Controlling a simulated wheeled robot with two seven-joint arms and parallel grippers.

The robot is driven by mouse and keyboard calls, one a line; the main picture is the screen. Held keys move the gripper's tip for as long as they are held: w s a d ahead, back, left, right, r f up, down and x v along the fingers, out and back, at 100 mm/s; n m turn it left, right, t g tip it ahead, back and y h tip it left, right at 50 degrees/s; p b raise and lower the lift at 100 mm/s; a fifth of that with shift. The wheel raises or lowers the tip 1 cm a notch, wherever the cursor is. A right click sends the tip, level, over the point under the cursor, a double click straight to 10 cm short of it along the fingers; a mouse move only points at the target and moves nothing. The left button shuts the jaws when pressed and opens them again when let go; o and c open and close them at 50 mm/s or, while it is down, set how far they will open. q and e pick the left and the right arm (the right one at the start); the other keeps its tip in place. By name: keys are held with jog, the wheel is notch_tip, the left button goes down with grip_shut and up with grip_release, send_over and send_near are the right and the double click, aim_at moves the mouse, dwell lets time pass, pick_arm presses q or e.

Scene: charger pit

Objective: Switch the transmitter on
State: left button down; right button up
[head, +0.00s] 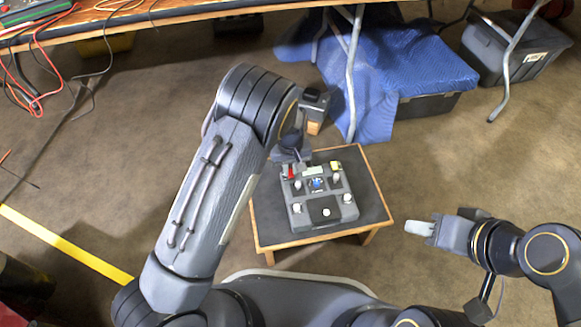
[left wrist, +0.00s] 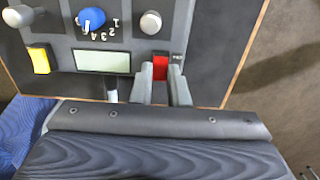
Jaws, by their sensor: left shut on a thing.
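The transmitter (head: 298,221) is a grey box with white knobs, a blue dial (head: 317,184) and a small display (left wrist: 102,61). It lies on a small dark-topped wooden table (head: 375,203). The red switch (left wrist: 160,67) is at a corner of its panel, beside a small label that looks like PWR. My left gripper (left wrist: 160,84) is at the red switch with one finger on each side of it, shut on it. In the head view, my left gripper (head: 289,162) is at the box's far left corner. My right gripper (head: 425,229) is right of the table, apart from the transmitter; its jaw opening is unclear.
A yellow switch (left wrist: 40,60) is on the same panel edge. A workbench (head: 150,16) with cables runs along the back. A blue cloth (head: 400,65) and a dark bin (head: 515,50) are behind. Open floor lies right of the table.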

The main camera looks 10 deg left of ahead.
pick_arm(q)
jog(key=shift+w+a+r+g+p, duration=0.1)
jog(key=shift+w+r+g+p, duration=0.1)
jog(key=shift+g+p, duration=0.3)
jog(key=shift+f, duration=0.15)
jog(key=c, duration=1.4)
grip_release()
notch_tip(320, 180, up, 8)
jog(key=p, duration=0.3)
jog(key=shift+w+f+p, duration=0.2)
jog(key=shift+w+p, duration=0.1)
jog(key=shift+w, duration=0.15)
jog(key=shift+a+r, duration=0.1)
jog(key=shift+a, duration=0.05)
